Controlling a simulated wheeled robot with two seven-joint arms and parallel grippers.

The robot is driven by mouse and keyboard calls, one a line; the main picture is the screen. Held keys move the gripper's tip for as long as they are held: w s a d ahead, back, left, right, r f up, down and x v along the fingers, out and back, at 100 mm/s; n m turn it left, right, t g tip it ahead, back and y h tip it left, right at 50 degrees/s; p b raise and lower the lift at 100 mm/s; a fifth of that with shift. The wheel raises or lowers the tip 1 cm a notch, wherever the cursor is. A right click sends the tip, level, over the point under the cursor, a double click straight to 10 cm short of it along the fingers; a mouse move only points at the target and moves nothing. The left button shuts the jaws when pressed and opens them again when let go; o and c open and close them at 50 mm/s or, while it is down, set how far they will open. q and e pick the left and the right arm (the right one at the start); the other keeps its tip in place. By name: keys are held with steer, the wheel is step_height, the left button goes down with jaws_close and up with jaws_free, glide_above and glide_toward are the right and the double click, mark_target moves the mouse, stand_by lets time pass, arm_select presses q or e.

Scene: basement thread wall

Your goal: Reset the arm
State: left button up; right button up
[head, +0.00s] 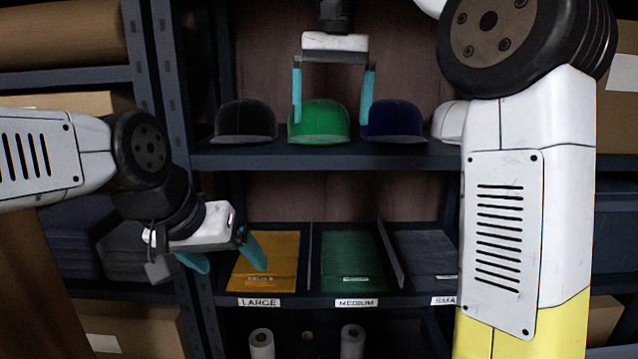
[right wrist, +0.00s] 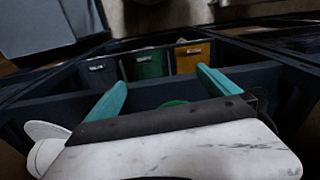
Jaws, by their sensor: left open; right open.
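My right gripper (head: 332,118) hangs down from the top in the head view, open, with teal fingers apart. The green cap (head: 319,122) shows between and below its fingers; I cannot tell the exact depth gap. In the right wrist view the right gripper (right wrist: 162,77) is open, with a sliver of green cap (right wrist: 174,103) behind its palm edge. My left gripper (head: 232,268) is open and empty, in front of the left part of the lower shelf, near the orange folded cloth (head: 270,258). My right arm covers the right side of the head view.
A dark cap (head: 245,121), navy cap (head: 394,121) and partly hidden white cap (head: 450,122) share the upper shelf (head: 330,158). Below are green (head: 350,255) and dark (head: 425,250) folded cloths in divided, labelled compartments. A metal upright (head: 168,80) stands left. White rolls (head: 352,340) sit lowest.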

steer(key=s+d+f+t+y, duration=0.1)
steer(key=s+d+f+t, duration=0.1)
steer(key=s+d+f, duration=0.4)
steer(key=s+d+f+t, duration=0.3)
steer(key=s+d+f, duration=0.3)
steer(key=s+f, duration=0.4)
step_height(320, 180, down, 4)
steer(key=shift+f+y, duration=0.1)
steer(key=shift+y, duration=0.3)
